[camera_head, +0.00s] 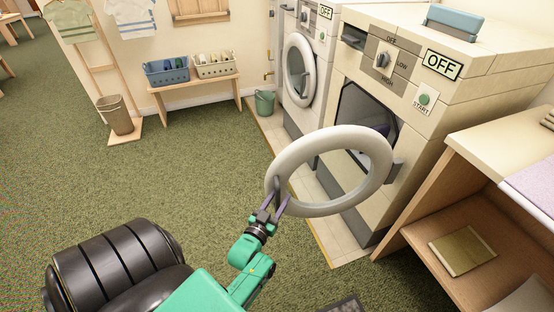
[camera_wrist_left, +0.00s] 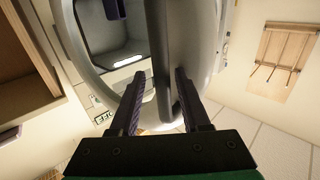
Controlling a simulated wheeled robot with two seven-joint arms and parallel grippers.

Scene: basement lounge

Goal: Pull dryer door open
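The dryer (camera_head: 405,120) is the cream machine at the right in the head view. Its round white door (camera_head: 375,170) stands swung well out from the front, and part of the dark drum opening (camera_head: 365,112) shows behind it. My left gripper (camera_head: 276,192) is at the door's free left edge. In the wrist view its two dark fingers (camera_wrist_left: 160,85) stand apart, one on each side of a grey upright bar (camera_wrist_left: 162,50) on the door. A gap shows between fingers and bar, though contact at the tips is unclear. My right gripper is out of view.
A second machine (camera_head: 300,70) with a shut round door stands left of the dryer. A wooden shelf unit (camera_head: 470,140) stands close at the right. A green bucket (camera_head: 265,103) and a bench (camera_head: 195,84) with baskets are at the back.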

